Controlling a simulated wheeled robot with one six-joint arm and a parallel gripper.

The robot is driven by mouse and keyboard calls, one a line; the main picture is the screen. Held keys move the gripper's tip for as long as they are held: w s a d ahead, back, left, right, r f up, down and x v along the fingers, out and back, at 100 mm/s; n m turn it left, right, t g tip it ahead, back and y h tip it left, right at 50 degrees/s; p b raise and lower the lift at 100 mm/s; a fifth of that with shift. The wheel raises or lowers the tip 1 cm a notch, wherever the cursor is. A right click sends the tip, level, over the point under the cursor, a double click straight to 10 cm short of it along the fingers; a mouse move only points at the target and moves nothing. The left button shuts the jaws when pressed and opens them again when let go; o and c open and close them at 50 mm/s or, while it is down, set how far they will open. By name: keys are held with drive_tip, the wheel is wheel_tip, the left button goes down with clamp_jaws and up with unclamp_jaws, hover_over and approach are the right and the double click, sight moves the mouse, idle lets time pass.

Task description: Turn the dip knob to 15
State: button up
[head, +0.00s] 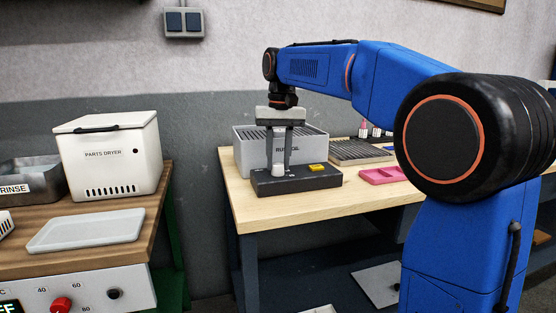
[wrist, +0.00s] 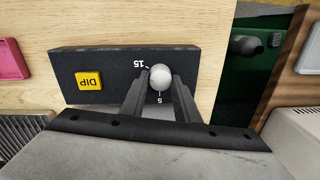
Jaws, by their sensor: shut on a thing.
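The dip knob (wrist: 160,77) is a pale, rounded knob on a dark control box (wrist: 110,75). The marks 15 and 5 show beside it in the wrist view, both turned in the picture; I cannot tell which way the knob points. My gripper (wrist: 159,82) reaches down from above with a finger on each side of the knob and is shut on it. In the head view, the knob (head: 278,171) shows white at the tips of my gripper (head: 279,165), on the box's left part (head: 300,184). A yellow DIP button (wrist: 88,81) sits on the same box.
A grey tank (head: 312,147) stands right behind the box on the wooden table (head: 270,211). A pink tray (head: 380,175) and a dark rack (head: 357,152) lie to the right. A parts dryer (head: 110,160) stands on the left bench, across a gap. The table front is clear.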

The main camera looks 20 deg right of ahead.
sight(281, 164)
drive_tip(key=shift+m, duration=1)
drive_tip(key=o, duration=1)
drive_tip(key=shift+o, duration=0.2)
wheel_tip(281, 164, up, 17)
drive_tip(key=shift+d+r, duration=0.15)
drive_tip(key=shift+d, duration=0.25)
drive_tip(key=shift+s, duration=0.15)
